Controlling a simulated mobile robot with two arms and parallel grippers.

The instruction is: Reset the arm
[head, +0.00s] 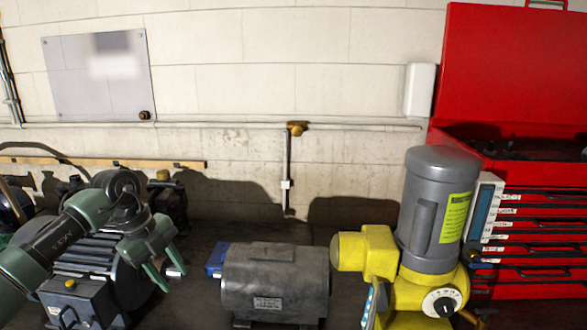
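My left arm comes in from the left in the head view, green and dark grey. My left gripper (167,272) points down, its two green fingers apart with nothing seen between them. It shows in front of the right side of a dark finned motor (85,256). To its right, a grey cylindrical motor (275,283) with a small plate lies on the dark bench. A yellow and grey upright motor (427,215) with a yellow-green label stands further right. My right gripper is out of view.
A red tool chest (530,240) with an open lid and several drawers fills the right side. A blue object (217,259) sits at the grey motor's left end. A pale block wall with pipes closes off the back.

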